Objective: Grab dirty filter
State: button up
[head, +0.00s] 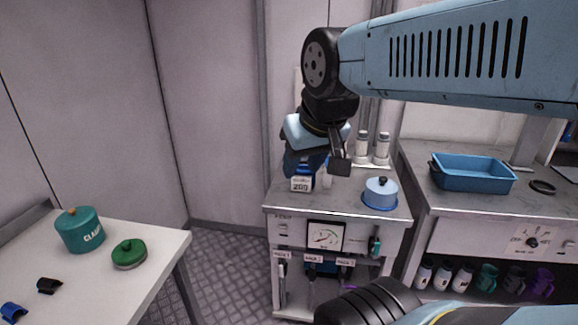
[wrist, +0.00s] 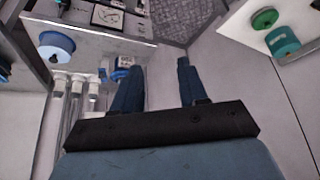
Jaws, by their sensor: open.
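My gripper (wrist: 157,72) is open, and nothing shows between its two blue fingers in the wrist view. In the head view it hangs above the back left of the grey bench (head: 340,196). No object is clearly marked as the dirty filter, so I cannot tell which it is. A white and blue round piece with a black knob (head: 380,191) sits at the bench's right. A blue item with a white "20g" label (head: 301,184) stands below my gripper, partly hidden. A green disc with a knob (head: 129,254) lies on the left white table beside a teal lidded pot (head: 80,230).
A blue tray (head: 472,174) and a dark ring (head: 542,187) lie on the right counter. Several bottles line its lower shelf. Small black (head: 49,286) and blue (head: 13,311) clips lie on the left table. Floor (head: 222,255) shows between table and bench.

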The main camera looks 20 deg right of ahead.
jog(key=shift+o, duration=0.4)
jog(key=shift+o, duration=0.8)
jog(key=shift+w, duration=0.2)
jog(key=o, duration=0.3)
jog(key=w+d+f+t, duration=0.1)
jog(key=w, duration=0.3)
jog(key=w+d+f+t, duration=0.1)
jog(key=w+d, duration=0.1)
jog(key=w, duration=0.3)
jog(key=w+d+f+m+h, duration=0.1)
jog(key=w, duration=0.4)
jog(key=shift+d+f+t, duration=0.1)
jog(key=shift+d+t, duration=0.25)
jog(key=shift+t, duration=0.05)
jog(key=shift+o, duration=0.2)
jog(key=w+d+f+m+t+h, duration=0.1)
jog(key=w+d+f+t, duration=0.2)
jog(key=w+d+f, duration=0.4)
jog(key=w+d+f+t+h, duration=0.15)
jog(key=w+d+f, duration=0.3)
jog(key=w, duration=0.55)
jog(key=d+f+t, duration=0.5)
jog(key=f, duration=0.3)
jog(key=w+d, duration=0.1)
jog(key=w, duration=0.7)
jog(key=w+d, duration=0.1)
jog(key=w, duration=0.4)
jog(key=shift+d+f, duration=0.2)
jog(key=shift+d, duration=0.15)
